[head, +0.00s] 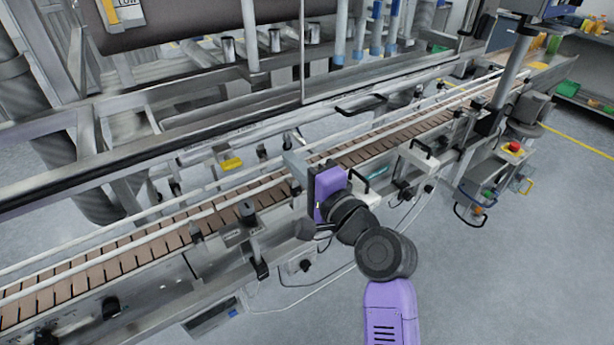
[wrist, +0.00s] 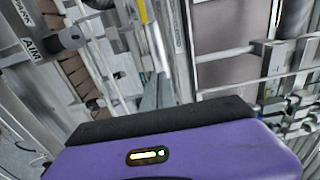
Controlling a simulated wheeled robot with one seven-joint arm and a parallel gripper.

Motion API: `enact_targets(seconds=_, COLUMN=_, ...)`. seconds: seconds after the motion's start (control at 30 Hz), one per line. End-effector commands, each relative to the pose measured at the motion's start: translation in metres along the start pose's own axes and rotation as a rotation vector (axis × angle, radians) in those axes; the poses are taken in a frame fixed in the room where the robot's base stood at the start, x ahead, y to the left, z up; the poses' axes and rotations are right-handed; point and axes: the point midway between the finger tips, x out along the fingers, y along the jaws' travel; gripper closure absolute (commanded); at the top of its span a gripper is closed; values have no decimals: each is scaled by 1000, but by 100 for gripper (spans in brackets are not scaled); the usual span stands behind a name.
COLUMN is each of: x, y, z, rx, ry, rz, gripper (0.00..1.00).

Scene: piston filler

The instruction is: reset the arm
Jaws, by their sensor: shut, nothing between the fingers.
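My gripper (head: 293,162) is over the near side of the conveyor in the head view. Its purple hand is at the end of my bent arm, and its grey fingers point away from me toward the belt. In the wrist view the two fingers of my gripper (wrist: 158,80) stand close together beyond the purple hand, shut with nothing between them. I cannot tell whether the fingertips touch anything.
The conveyor (head: 150,250) with brown slats runs diagonally from lower left to upper right, with metal rails (head: 120,228) alongside. A control box with a red button (head: 514,147) stands at the right. The grey floor (head: 490,280) at lower right is clear.

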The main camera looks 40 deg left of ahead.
Motion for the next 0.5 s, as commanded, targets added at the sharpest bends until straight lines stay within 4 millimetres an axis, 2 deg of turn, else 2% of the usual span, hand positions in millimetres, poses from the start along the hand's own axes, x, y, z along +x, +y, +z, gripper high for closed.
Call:
enact_targets(seconds=0.03, x=-11, y=2, z=-1, rx=0, ry=3, rz=0, gripper=100)
enact_targets(seconds=0.2, x=-33, y=1, z=-1, rx=-1, ry=2, rz=-1, gripper=100)
enact_targets(seconds=0.5, x=-43, y=0, z=0, rx=-1, ry=0, rz=0, gripper=100)
